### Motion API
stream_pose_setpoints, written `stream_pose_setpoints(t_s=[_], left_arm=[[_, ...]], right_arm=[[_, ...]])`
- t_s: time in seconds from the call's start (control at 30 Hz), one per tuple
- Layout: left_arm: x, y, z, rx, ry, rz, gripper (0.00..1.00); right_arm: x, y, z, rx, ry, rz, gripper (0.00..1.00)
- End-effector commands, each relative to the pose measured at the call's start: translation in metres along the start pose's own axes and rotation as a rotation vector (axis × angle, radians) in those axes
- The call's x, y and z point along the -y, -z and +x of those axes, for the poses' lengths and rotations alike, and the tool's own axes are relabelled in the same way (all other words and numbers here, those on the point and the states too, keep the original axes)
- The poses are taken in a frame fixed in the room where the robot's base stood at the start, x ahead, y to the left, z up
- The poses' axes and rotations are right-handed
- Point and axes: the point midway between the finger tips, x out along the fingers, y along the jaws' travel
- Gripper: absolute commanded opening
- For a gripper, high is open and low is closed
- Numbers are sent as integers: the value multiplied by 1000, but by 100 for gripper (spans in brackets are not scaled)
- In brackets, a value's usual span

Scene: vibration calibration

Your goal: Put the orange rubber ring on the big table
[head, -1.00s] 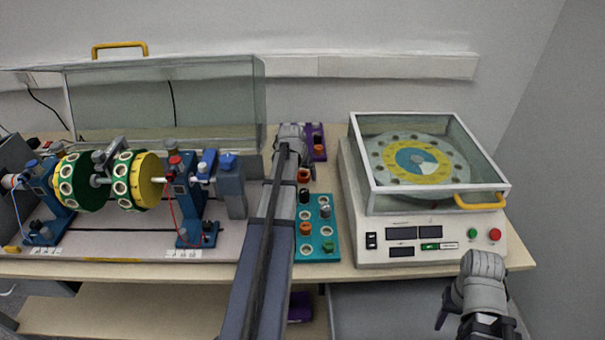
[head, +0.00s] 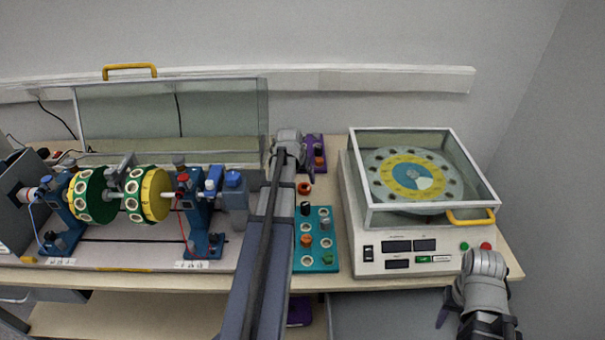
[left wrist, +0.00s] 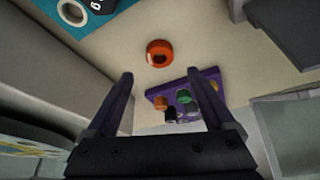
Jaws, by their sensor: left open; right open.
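The orange rubber ring (head: 304,188) lies flat on the beige top of the big table (head: 331,178), between the teal tray and the purple tray. In the left wrist view the ring (left wrist: 159,53) is on bare tabletop, beyond and between my open fingertips, not between the fingers. My left gripper (left wrist: 160,76) is open and empty; in the head view its arm reaches over the table and the gripper (head: 288,150) is near the purple tray, its fingers hard to see. My right gripper (head: 478,318) is at the lower right, in front of the table, open, with nothing seen in it.
The teal tray (head: 329,258) and purple tray (head: 323,139) hold small coloured parts. A rotor rig (head: 207,215) with a raised clear cover (head: 225,110) stands left. A white machine (head: 352,225) with a glass-walled box stands right. Free tabletop around the ring is narrow.

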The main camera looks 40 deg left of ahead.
Motion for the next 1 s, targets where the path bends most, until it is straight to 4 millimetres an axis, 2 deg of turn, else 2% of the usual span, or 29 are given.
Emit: stream_pose_setpoints(t_s=[0.03, 0.1, 0.3, 1.0], left_arm=[[0, 2, -17, 0, 0, 0, 87], [0, 2, -29, 0, 0, -1, 87], [0, 1, -49, 0, 0, -1, 87], [-2, 0, -50, 1, -1, 2, 87]], right_arm=[[-2, -1, -16, 0, 0, 0, 50], [-3, -2, -27, 0, 0, 0, 50], [-4, -3, -45, 0, 0, 0, 50], [-4, -3, -46, 0, 0, 0, 50]])
